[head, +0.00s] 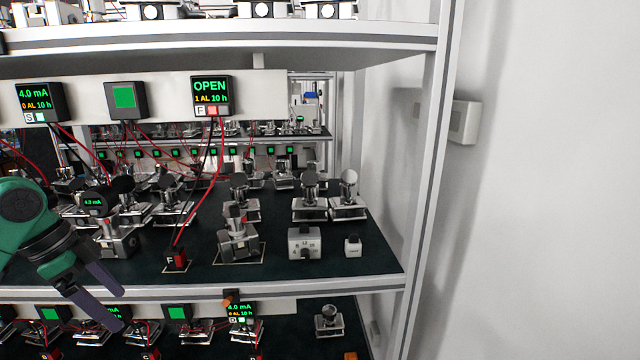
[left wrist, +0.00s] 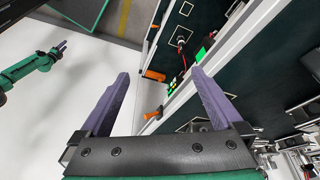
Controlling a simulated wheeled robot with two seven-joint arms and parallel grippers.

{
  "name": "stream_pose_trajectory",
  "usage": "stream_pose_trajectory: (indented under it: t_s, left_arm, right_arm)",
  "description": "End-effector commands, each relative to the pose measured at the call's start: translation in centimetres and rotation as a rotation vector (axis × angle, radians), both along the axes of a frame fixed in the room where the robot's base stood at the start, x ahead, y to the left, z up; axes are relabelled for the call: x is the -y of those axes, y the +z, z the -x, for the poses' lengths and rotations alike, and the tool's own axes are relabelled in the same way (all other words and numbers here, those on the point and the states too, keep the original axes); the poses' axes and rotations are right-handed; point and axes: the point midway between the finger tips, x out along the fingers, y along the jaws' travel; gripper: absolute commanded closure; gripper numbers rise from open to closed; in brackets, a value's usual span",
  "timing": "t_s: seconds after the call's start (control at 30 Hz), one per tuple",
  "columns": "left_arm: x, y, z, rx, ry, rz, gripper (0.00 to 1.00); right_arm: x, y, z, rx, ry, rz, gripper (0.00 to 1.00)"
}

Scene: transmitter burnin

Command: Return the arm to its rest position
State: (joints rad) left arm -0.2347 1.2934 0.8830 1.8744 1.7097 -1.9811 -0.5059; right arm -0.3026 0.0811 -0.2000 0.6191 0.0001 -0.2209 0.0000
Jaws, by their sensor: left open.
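My left gripper (head: 110,298) is open and empty in front of the shelf rack, at the lower left of the head view. Its two purple fingers stand wide apart in the left wrist view (left wrist: 158,98), with no object between them. My green left arm comes in from the left edge of the head view. In the left wrist view another green arm of mine with a purple-fingered gripper (left wrist: 58,48) shows at the left, too small to judge its jaws. My right gripper does not show in the head view.
The dark middle shelf holds several transmitters (head: 238,238), a red terminal block marked F (head: 176,259), a white box (head: 304,243) and a small white block (head: 352,246). The display above reads OPEN (head: 210,92). A metal post (head: 428,170) bounds the rack; plain wall lies right.

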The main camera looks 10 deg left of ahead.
Motion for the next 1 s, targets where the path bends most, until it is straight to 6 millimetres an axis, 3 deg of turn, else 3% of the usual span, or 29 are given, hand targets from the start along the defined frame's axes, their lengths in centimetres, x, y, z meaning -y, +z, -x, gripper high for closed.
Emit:
stream_pose_trajectory:
  t_s: [0.17,0.37,0.47,0.63,0.7,0.8,1.0]
  left_arm:
    - [-0.4,-5.2,0.2,-0.066,0.086,-0.019,0.0]
    - [0.2,-13.6,1.2,-0.156,0.203,-0.067,0.0]
    - [1.8,-18.6,2.3,-0.196,0.26,-0.098,0.0]
    - [7.3,-26.2,4.4,-0.213,0.347,-0.143,0.0]
    - [10.1,-28.0,5.1,-0.195,0.377,-0.148,0.0]
    - [13.8,-29.3,5.6,-0.155,0.421,-0.141,0.0]
    - [20.0,-28.8,5.7,-0.054,0.523,-0.09,0.0]
  right_arm:
    - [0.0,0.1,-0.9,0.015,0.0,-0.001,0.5]
    - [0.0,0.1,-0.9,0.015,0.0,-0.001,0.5]
    - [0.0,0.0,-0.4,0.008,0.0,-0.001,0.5]
    - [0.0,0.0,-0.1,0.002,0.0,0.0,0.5]
    - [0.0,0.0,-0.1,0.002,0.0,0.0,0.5]
    - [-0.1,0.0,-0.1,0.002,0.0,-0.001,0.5]
    - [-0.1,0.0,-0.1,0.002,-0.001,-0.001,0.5]
